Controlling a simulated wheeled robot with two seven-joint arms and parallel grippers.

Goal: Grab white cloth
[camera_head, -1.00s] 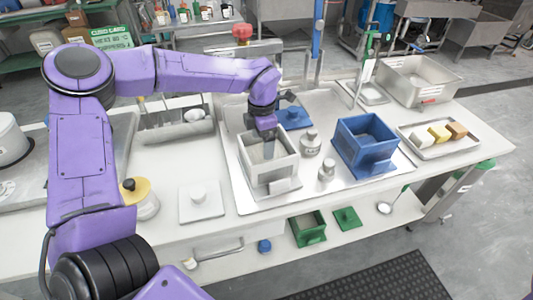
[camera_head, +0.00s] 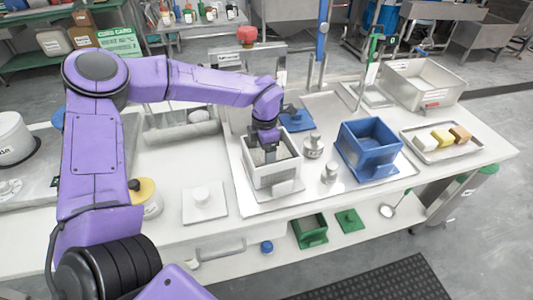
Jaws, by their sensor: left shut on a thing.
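My left gripper (camera_head: 269,152) points down into the open white box (camera_head: 272,180) on the pale tray. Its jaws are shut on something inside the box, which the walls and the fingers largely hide. I cannot tell whether it is a cloth. A white block (camera_head: 425,142) sits beside a yellow and a brown block on the metal tray at the right. A rolled white thing (camera_head: 198,116) lies in the grey holder behind the left side of the counter. No flat white cloth shows clearly. My right gripper is not in view.
A blue box (camera_head: 367,150) stands right of the white box, with metal weights (camera_head: 313,146) between them. A white lid (camera_head: 204,203) lies at the front left. A green box (camera_head: 310,232) is below the front edge. A steel basin (camera_head: 425,84) stands at the back right.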

